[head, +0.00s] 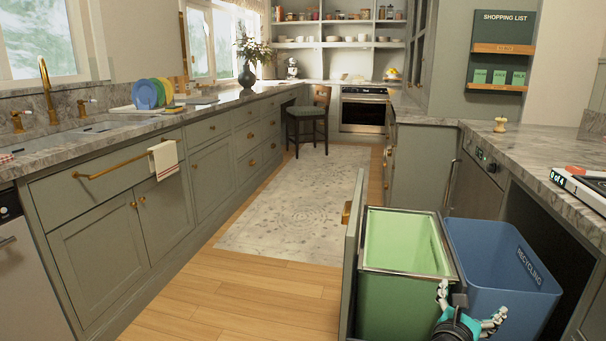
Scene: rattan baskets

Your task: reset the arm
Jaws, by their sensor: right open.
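My right gripper (468,306) shows at the bottom right in the head view, in front of the pulled-out bin drawer. Its fingers are spread apart and nothing is between them. It overlaps the near part of the green bin (405,300) and the blue recycling bin (500,270) in the picture; I cannot tell whether it touches either one. My left gripper is not in view.
The bin drawer stands open from the right cabinets, its front panel (352,255) jutting into the aisle. Marble counters (545,150) run along both sides. A scale-like device (585,185) lies on the right counter. The wooden floor (260,295) on the left is clear.

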